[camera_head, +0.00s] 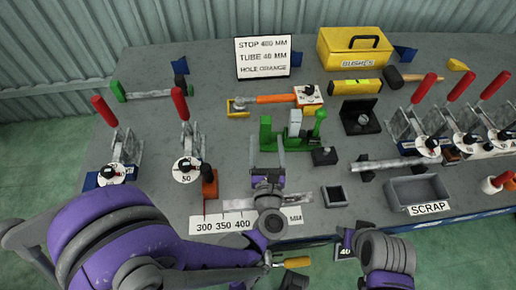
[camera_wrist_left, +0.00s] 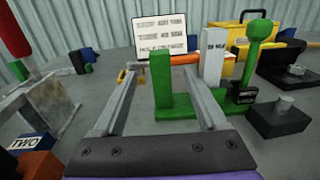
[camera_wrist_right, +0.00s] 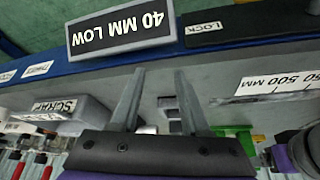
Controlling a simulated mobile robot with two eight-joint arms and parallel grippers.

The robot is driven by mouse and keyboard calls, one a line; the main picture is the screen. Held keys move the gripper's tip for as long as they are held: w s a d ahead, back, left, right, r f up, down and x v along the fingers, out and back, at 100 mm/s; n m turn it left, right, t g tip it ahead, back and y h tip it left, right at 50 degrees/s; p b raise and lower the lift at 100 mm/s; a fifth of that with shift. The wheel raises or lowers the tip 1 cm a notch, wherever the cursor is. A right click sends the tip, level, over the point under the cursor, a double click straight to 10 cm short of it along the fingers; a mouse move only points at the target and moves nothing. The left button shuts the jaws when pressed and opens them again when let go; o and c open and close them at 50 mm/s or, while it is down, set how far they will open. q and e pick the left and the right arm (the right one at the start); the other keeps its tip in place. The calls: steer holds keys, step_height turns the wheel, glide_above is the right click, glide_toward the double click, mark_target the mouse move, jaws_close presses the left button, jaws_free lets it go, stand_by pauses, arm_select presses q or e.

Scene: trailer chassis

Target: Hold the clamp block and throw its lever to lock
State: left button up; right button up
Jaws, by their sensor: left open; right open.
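The clamp block (camera_head: 289,137) is a green fixture on the bench with a plain green upright at its left. My left gripper (camera_head: 267,146) is open in front of the block. In the left wrist view its fingers (camera_wrist_left: 160,76) lie either side of the green upright, with gaps visible. My right gripper (camera_wrist_right: 159,74) is open and empty near the bench's front edge.
A dark block with a round stub (camera_head: 324,156) sits right of the clamp block. A scale strip (camera_head: 225,221) lies in front. Red-handled toggle clamps (camera_head: 184,140) stand left, with several more at right. A scrap bin (camera_head: 418,190) and a 40 MM LOW label (camera_wrist_right: 120,28) are near the front.

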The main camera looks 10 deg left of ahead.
arm_select(q)
steer(key=shift+s+a+f, duration=0.1)
steer(key=shift+s+f, duration=0.1)
steer(key=shift+f, duration=0.05)
arm_select(e)
steer(key=shift+s+f, duration=0.25)
steer(key=shift+f, duration=0.1)
arm_select(q)
steer(key=shift+w, duration=0.6)
steer(key=x, duration=1)
arm_select(e)
steer(key=w+a+r+m+g, duration=0.1)
steer(key=w+a+r+m, duration=0.3)
steer(key=w+r, duration=0.3)
steer(key=w+a+r+m+g, duration=0.2)
steer(key=w+a+r+m, duration=0.2)
steer(key=w+r, duration=0.4)
steer(key=w+a+r+m+g, duration=0.2)
steer(key=w+a+r+m, duration=0.2)
steer(key=w+r, duration=0.4)
steer(key=w, duration=0.4)
steer(key=shift+w+r+m, duration=0.2)
steer(key=shift+w+m, duration=0.1)
steer(key=shift+w, duration=0.1)
